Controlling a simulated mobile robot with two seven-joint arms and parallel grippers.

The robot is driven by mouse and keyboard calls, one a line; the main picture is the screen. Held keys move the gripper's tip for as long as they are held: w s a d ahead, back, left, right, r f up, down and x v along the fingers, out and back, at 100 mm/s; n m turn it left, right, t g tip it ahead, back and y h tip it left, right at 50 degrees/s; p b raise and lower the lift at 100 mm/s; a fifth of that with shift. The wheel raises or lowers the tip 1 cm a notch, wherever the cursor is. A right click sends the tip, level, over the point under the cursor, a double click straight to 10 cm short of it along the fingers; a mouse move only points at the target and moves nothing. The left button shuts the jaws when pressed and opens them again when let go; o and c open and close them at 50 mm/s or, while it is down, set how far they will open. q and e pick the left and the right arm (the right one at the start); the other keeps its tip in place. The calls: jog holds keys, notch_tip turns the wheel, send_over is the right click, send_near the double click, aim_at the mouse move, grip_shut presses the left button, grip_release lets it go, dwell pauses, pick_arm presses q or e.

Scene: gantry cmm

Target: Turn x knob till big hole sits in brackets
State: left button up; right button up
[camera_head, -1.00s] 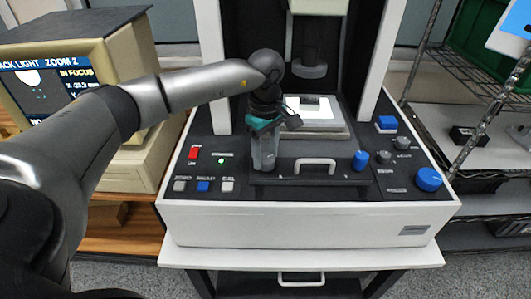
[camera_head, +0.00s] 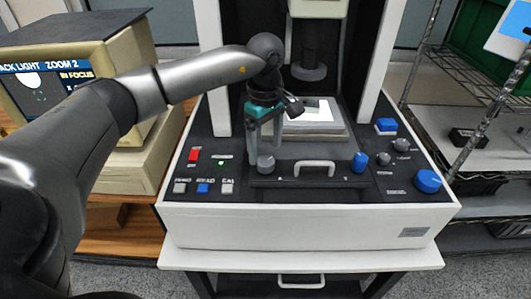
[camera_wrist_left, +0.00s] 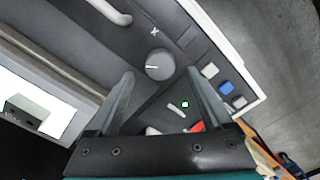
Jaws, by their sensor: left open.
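The grey x knob (camera_head: 266,164) stands at the left end of the black front strip. In the left wrist view the knob (camera_wrist_left: 158,65) has a pale pointer line, and an X is printed beside it. My left gripper (camera_head: 264,150) is open, its fingers pointing down just behind and above the knob. In the wrist view the fingertips (camera_wrist_left: 160,72) are spread wider than the knob, one to each side, with no clear contact. The monitor (camera_head: 42,92) shows a big white round hole on dark; my arm hides its lower part, and brackets are not discernible. My right gripper is out of view.
A blue knob (camera_head: 359,162) marked Y is at the strip's right end, with a white handle (camera_head: 314,168) between. Several buttons, including a red switch (camera_head: 193,155), lie left of the knob. The stage (camera_head: 312,130) is behind, under the column.

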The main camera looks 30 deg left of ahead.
aim_at(265, 160)
pick_arm(q)
notch_tip(265, 160, up, 12)
jog(key=shift+p, duration=0.4)
